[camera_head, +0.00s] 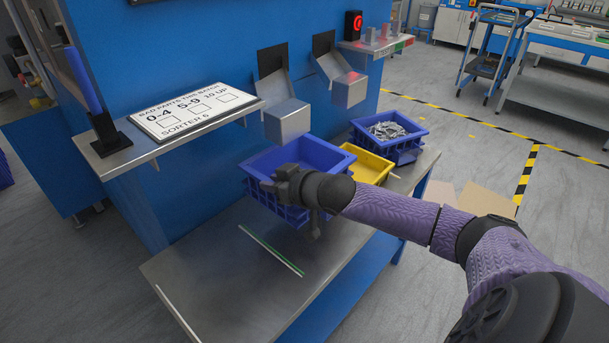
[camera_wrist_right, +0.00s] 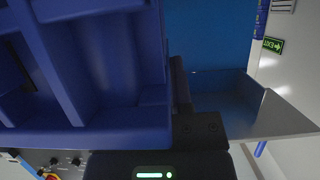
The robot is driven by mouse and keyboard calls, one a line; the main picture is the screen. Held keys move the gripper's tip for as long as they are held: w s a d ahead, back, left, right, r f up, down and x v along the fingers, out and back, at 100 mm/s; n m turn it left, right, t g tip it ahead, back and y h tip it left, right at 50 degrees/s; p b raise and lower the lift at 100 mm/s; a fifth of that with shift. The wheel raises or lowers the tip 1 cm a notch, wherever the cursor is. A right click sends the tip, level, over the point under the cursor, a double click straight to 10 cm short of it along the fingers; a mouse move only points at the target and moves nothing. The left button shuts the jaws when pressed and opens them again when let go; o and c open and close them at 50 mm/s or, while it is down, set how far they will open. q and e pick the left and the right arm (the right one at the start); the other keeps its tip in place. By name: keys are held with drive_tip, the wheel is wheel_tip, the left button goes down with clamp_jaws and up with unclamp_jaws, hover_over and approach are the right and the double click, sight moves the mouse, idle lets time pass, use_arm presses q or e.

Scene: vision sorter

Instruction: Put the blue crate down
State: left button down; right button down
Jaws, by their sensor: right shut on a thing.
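The blue crate (camera_head: 318,153) is in the head view, below the left metal chute, over the steel bench (camera_head: 215,285). It looks empty as far as I see inside. My right gripper (camera_head: 284,184) is shut on its near wall. I cannot tell whether the crate's bottom touches the bench. In the right wrist view the crate (camera_wrist_right: 88,75) fills the left side, close to the gripper (camera_wrist_right: 185,110). The arm and gripper hide part of its near side. My left gripper is not in view.
A yellow crate (camera_head: 368,166) stands right of the held crate, and behind it another blue crate (camera_head: 408,147) holds metal parts. Two chutes (camera_head: 287,120) hang above. The bench's front left is clear except for a green-white strip (camera_head: 270,249). A sign (camera_head: 195,108) lies on a shelf.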

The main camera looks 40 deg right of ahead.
sight(275, 214)
wheel_tip(275, 214, down, 10)
drive_tip(key=b, duration=0.5)
drive_tip(key=shift+w+a+f+b, duration=0.1)
drive_tip(key=shift+f+b, duration=0.1)
drive_tip(key=shift+b, duration=0.15)
drive_tip(key=shift+r, duration=0.25)
drive_tip(key=c, duration=0.5)
unclamp_jaws()
drive_tip(key=shift+c, duration=0.2)
